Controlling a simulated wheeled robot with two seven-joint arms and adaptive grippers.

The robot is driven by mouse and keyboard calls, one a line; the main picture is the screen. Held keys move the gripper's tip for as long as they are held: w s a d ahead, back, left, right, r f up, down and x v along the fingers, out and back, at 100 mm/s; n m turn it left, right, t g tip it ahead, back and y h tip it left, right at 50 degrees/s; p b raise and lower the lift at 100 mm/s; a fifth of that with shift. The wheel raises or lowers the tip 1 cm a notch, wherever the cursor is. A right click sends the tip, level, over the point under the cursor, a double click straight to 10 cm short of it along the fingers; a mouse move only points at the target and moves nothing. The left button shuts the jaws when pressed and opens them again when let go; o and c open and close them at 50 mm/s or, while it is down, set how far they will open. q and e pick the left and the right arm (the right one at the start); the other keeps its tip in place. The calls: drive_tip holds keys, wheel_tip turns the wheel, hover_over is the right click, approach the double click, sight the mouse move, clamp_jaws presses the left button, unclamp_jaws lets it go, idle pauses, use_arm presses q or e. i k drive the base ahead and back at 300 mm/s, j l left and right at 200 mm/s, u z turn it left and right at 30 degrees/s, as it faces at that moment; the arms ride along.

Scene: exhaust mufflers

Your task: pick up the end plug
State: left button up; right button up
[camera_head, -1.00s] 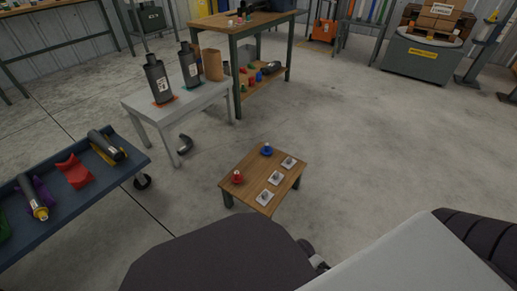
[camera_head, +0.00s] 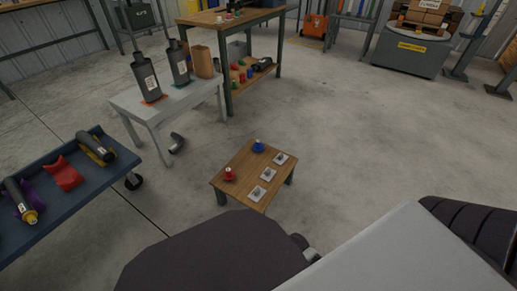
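A small low wooden table (camera_head: 232,186) stands on the floor at the centre. On it are a red knobbed piece (camera_head: 229,174) at the left and a blue one (camera_head: 258,146) at the back; both look like plugs, but I cannot tell which is the end plug. Three pale square cards (camera_head: 268,174) with small grey marks or parts lie along its right side. Neither of my grippers shows in the head view. Large dark and grey parts, probably mine, fill the bottom and lower right.
A blue cart (camera_head: 84,192) with mufflers and a red cradle (camera_head: 64,174) stands at left. A grey table (camera_head: 128,101) holds two upright dark canisters. A bent pipe (camera_head: 177,143) lies on the floor. A workbench (camera_head: 226,57) stands behind. Floor right of the low table is clear.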

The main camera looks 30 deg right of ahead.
sight(257, 146)
drive_tip(key=k+l+u, duration=0.15)
drive_tip(key=l, duration=0.2)
drive_tip(key=l+u, duration=0.1)
drive_tip(key=l, duration=0.25)
drive_tip(key=k+l+u, duration=0.15)
drive_tip(key=l, duration=0.15)
drive_tip(key=l+u, duration=0.2)
drive_tip(key=l, duration=0.4)
drive_tip(key=k+l+u, duration=0.2)
drive_tip(key=l, duration=0.35)
drive_tip(key=l+u, duration=0.25)
drive_tip(key=l, duration=0.5)
drive_tip(key=l+u, duration=0.2)
drive_tip(key=l, duration=0.5)
drive_tip(key=l+u, duration=0.25)
drive_tip(key=l, duration=0.5)
drive_tip(key=k, duration=0.05)
